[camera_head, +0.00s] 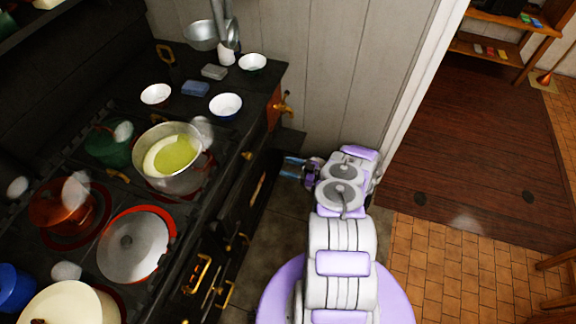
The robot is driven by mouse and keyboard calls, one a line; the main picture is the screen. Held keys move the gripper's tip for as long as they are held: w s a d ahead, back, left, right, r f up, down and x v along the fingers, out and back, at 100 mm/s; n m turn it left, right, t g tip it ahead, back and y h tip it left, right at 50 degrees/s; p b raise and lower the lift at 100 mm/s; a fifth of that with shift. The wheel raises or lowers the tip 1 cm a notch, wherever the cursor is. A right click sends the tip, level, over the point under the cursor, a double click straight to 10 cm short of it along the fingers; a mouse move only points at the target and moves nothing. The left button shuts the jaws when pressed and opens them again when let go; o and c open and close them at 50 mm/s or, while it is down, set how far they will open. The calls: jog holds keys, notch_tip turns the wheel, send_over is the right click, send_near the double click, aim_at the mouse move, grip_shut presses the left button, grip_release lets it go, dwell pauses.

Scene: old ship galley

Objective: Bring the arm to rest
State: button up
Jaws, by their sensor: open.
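My arm (341,245), white and lilac, reaches forward over the floor, and its far end turns left. My gripper (286,166) points left toward the right front end of the black stove (231,167). It is small and partly hidden by the wrist, and it looks open and empty. I cannot tell whether it touches the stove.
On the stove stand a pot with yellow-green contents (176,153), a lidded pan (135,246) and a cream lid (66,304). Bowls (226,105) and sponges (195,89) sit at its far end. Brass handles (203,271) jut from its front. The wooden floor (470,150) is clear.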

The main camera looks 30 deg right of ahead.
jog(key=shift+a, duration=0.3)
